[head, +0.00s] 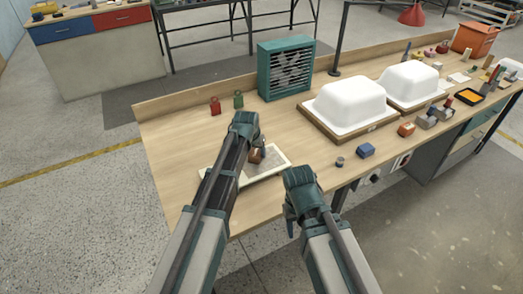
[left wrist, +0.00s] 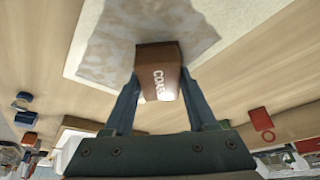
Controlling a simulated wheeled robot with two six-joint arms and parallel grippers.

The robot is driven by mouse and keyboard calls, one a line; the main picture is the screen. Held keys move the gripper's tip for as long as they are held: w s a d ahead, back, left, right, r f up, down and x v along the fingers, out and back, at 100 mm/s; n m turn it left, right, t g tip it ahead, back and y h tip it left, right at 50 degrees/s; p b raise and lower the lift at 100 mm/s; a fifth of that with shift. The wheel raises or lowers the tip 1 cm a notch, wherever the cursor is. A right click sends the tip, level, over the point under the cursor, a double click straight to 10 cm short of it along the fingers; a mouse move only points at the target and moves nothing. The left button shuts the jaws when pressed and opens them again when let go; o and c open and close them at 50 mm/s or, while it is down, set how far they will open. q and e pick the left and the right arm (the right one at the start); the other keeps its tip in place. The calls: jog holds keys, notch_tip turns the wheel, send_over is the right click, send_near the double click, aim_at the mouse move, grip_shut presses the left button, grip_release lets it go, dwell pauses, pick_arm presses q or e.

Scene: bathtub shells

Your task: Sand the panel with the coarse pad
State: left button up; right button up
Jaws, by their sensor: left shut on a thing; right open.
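The panel (head: 273,166) is a pale, cream-edged board with a rough grey patch, lying near the front edge of the workbench. It also shows in the left wrist view (left wrist: 110,38). My left gripper (head: 257,150) is shut on the brown coarse pad (head: 256,157), whose partly visible lettering reads "COA" in the left wrist view (left wrist: 157,75). The pad is over the grey patch; I cannot tell whether it touches. My right gripper (head: 290,214) is open and empty at the bench's front edge, right of the panel.
A teal fan box (head: 285,68) stands behind, with red (head: 215,106) and green (head: 238,99) tags to its left. White tub shells (head: 345,104) sit right. A blue block (head: 365,150) and an orange block (head: 406,129) lie near the front. The bench's left is clear.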

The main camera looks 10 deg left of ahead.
aim_at(247, 159)
pick_arm(q)
jog(key=shift+s+a, duration=0.3)
jog(key=shift+a, duration=0.1)
jog(key=shift+s+a, duration=0.5)
jog(key=shift+a, duration=0.2)
jog(key=shift+s+a, duration=0.45)
jog(key=shift+a, duration=0.25)
jog(key=shift+s+a, duration=0.1)
jog(key=shift+s+a+f, duration=0.1)
jog(key=shift+s+a, duration=0.4)
jog(key=shift+a, duration=0.15)
jog(key=shift+s+a, duration=0.45)
jog(key=shift+a, duration=0.2)
jog(key=shift+a, duration=0.1)
